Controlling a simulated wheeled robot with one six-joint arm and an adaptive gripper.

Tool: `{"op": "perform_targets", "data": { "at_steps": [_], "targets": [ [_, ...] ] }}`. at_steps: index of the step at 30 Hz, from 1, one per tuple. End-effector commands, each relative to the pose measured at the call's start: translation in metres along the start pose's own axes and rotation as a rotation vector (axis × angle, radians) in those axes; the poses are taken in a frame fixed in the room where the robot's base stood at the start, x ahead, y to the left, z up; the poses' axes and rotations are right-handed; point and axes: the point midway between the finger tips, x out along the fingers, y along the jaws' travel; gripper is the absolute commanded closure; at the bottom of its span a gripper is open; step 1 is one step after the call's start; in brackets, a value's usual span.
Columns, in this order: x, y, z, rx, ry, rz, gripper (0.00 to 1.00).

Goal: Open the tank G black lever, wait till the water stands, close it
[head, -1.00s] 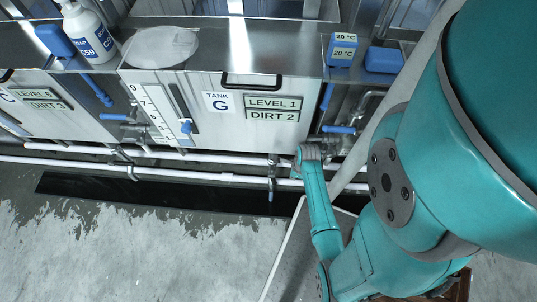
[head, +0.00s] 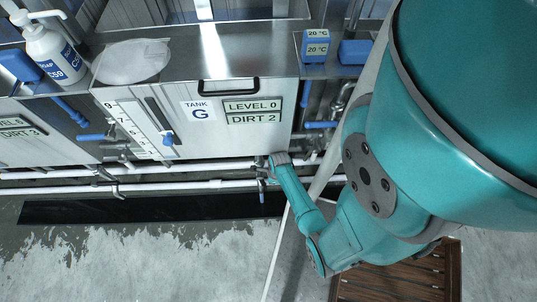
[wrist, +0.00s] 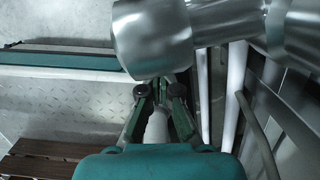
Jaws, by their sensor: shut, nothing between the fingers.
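Tank G (head: 240,146) is a steel tank with a "TANK G" label (head: 200,111). Its display (head: 252,106) reads LEVEL 0 and DIRT 2. A numbered scale and a dark slot with a blue knob (head: 171,139) are on its front. I cannot make out a black lever for certain; a small dark handle (head: 262,191) hangs below the white pipes. My arm reaches to the tank's lower right, and my gripper is hidden in the head view. In the wrist view my gripper (wrist: 160,91) is shut and empty, just below a large steel pipe (wrist: 152,38).
White pipes (head: 215,185) run below the tanks, above a dark floor channel (head: 100,211). Blue handles (head: 320,125) flank tank G. A wooden slatted platform (head: 395,283) lies at lower right.

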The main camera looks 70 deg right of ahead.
Motion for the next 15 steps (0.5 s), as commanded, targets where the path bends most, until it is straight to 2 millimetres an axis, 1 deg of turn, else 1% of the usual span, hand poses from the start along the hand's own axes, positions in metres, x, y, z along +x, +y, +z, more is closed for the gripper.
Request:
{"op": "perform_targets", "data": {
  "at_steps": [1,6,15],
  "targets": [
    [0.001,0.0,0.005,-0.004,0.0,0.0,1.0],
    [0.003,0.0,0.014,-0.002,0.0,0.0,1.0],
    [0.004,0.0,0.016,0.0,0.0,0.0,1.0]
  ]
}}
